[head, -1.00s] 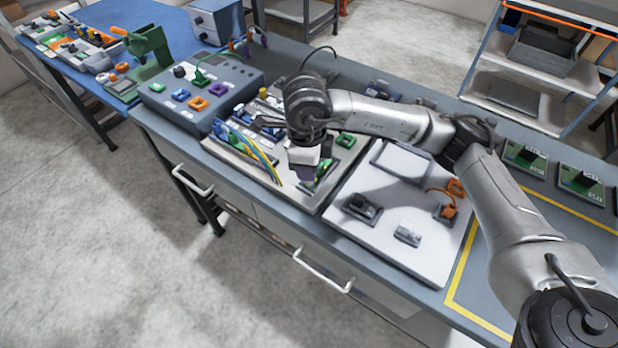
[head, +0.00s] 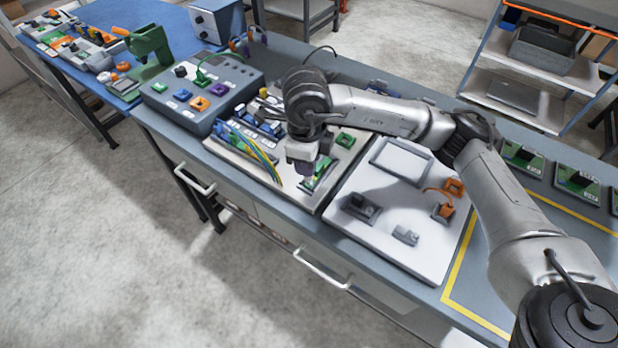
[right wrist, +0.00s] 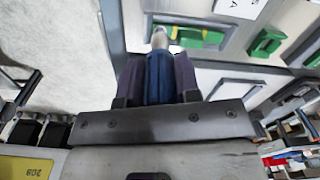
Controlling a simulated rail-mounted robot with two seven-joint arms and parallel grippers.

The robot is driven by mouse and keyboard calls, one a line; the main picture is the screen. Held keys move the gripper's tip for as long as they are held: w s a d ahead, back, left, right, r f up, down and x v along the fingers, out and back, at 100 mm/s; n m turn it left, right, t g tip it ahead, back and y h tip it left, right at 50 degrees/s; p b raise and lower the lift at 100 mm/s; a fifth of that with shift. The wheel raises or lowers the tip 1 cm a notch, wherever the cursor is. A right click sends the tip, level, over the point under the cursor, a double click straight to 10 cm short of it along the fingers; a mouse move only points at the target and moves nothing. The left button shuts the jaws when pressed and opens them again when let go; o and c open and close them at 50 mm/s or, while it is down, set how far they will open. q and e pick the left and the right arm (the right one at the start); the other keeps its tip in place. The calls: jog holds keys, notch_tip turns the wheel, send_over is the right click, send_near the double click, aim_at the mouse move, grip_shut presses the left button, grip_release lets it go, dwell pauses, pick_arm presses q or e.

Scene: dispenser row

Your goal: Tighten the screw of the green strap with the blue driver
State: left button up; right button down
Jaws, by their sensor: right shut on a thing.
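My right gripper (head: 303,167) hangs from its arm over the front right part of the pale board. In the right wrist view its dark fingers (right wrist: 158,80) are shut on the blue driver (right wrist: 160,76). The driver's pale tip (right wrist: 160,40) points away from the gripper, at the edge of the green strap (right wrist: 196,37). I cannot tell whether it touches the strap's screw. In the head view the green strap (head: 319,178) lies just right of the gripper, and the gripper hides most of the driver. My left gripper is in neither view.
Blue and yellow wires (head: 255,160) run left of the gripper on the pale board. A green block (head: 345,138) sits behind it. A grey control box (head: 195,92) stands at the left. A white panel (head: 385,235) with small fixtures lies at the right.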

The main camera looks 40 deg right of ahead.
jog(key=shift+r, duration=0.1)
jog(key=shift+r, duration=0.1)
jog(key=shift+r+p, duration=1.5)
jog(key=shift+r, duration=0.6)
